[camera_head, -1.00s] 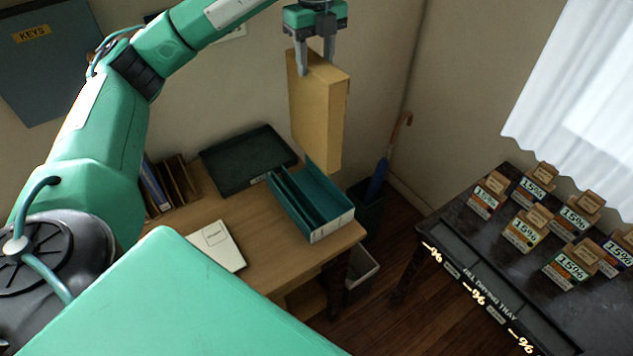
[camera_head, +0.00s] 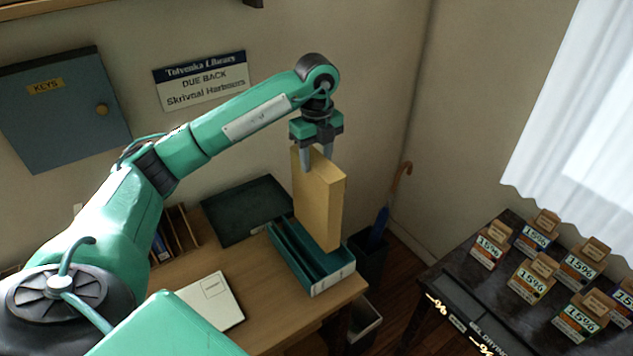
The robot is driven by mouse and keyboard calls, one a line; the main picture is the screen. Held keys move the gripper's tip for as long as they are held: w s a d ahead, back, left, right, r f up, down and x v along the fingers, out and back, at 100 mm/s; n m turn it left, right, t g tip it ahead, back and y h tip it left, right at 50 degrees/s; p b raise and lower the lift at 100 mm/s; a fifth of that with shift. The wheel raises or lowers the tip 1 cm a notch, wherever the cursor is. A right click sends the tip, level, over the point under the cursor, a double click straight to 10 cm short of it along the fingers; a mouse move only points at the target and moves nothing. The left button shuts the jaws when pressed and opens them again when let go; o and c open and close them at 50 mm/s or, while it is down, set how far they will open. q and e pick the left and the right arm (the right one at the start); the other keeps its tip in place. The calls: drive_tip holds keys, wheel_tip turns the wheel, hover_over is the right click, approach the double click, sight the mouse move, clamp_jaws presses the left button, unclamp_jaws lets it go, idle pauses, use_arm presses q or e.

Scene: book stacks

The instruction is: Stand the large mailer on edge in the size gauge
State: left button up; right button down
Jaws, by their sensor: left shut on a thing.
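The large mailer (camera_head: 322,208) is a thick tan packet, upright on edge. My left gripper (camera_head: 317,163) is shut on its top edge from above. The size gauge (camera_head: 335,280) is a teal open box with long slots, at the right end of the wooden desk. The mailer's lower end overlaps the gauge's right-hand part in the picture. I cannot tell whether it is inside a slot or just above it. My right gripper is not in view.
A dark green tray (camera_head: 222,222) lies behind the gauge. A white card (camera_head: 212,303) lies on the desk (camera_head: 265,320). An upright file rack (camera_head: 178,232) stands at left. A bin with an umbrella (camera_head: 380,228) is beyond the desk. A dark table (camera_head: 455,283) with several tagged blocks is at right.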

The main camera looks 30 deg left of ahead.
sight(316, 183)
use_arm(q)
wheel_tip(316, 183, down, 3)
drive_tip(key=shift+a+r, duration=0.1)
drive_tip(key=shift+r, duration=0.05)
drive_tip(key=shift+f+p, duration=0.4)
drive_tip(key=shift+f, duration=0.35)
wheel_tip(316, 183, down, 4)
drive_tip(key=shift+r+p, duration=0.1)
drive_tip(key=shift+p, duration=0.4)
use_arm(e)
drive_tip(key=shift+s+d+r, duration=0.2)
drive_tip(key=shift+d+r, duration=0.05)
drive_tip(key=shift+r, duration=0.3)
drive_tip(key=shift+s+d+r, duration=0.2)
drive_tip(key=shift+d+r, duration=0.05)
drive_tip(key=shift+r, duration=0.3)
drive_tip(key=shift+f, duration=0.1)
use_arm(q)
drive_tip(key=o, duration=1.2)
drive_tip(key=shift+o, duration=0.3)
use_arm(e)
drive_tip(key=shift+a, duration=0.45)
